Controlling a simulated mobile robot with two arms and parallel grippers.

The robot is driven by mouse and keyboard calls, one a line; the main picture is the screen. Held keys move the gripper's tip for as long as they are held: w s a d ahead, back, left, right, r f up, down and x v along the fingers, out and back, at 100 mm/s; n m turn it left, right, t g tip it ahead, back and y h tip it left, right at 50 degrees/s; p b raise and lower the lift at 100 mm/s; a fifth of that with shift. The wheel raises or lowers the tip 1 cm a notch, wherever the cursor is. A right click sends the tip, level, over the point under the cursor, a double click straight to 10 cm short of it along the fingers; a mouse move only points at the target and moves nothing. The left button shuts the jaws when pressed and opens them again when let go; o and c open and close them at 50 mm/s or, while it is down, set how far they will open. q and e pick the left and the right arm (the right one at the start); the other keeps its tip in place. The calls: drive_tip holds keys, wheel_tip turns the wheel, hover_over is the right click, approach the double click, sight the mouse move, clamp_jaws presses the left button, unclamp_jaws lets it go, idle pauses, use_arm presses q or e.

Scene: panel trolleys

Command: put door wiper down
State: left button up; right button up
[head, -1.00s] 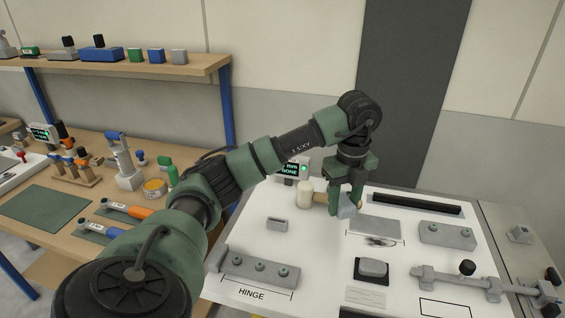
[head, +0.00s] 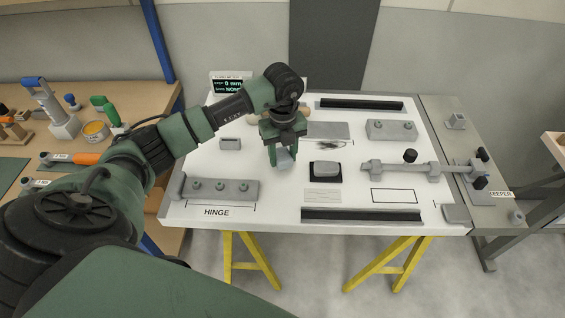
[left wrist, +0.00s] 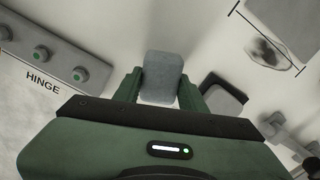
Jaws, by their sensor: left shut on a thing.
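My left gripper (head: 282,158) points down over the white door panel (head: 245,212). It is shut on the door wiper (head: 287,159), a pale grey block. The wiper shows between the two green fingers in the left wrist view (left wrist: 162,72). It is left of a black pad with a grey block on it (head: 326,169). I cannot tell whether the wiper touches the panel. A dark smudge (head: 333,144) lies on the panel behind and to the right, beside a grey plate (head: 328,130). My right gripper is not in view.
A hinge (head: 220,187) lies at the front left, a latch bar (head: 400,170) at the right. A mallet, partly hidden, lies behind my gripper. Black strips (head: 360,215) lie along the front and back edges. A tool bench (head: 130,108) stands at the left.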

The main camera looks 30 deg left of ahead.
sight(283, 173)
use_arm(q)
wheel_tip(283, 173, down, 4)
drive_tip(key=shift+s+r+p, duration=0.1)
drive_tip(key=shift+r+p, duration=0.1)
drive_tip(key=shift+p, duration=0.15)
drive_tip(key=shift+f, duration=0.3)
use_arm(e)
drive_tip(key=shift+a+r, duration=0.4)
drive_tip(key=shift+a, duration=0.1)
use_arm(q)
drive_tip(key=shift+f, duration=0.15)
drive_tip(key=o, duration=1.2)
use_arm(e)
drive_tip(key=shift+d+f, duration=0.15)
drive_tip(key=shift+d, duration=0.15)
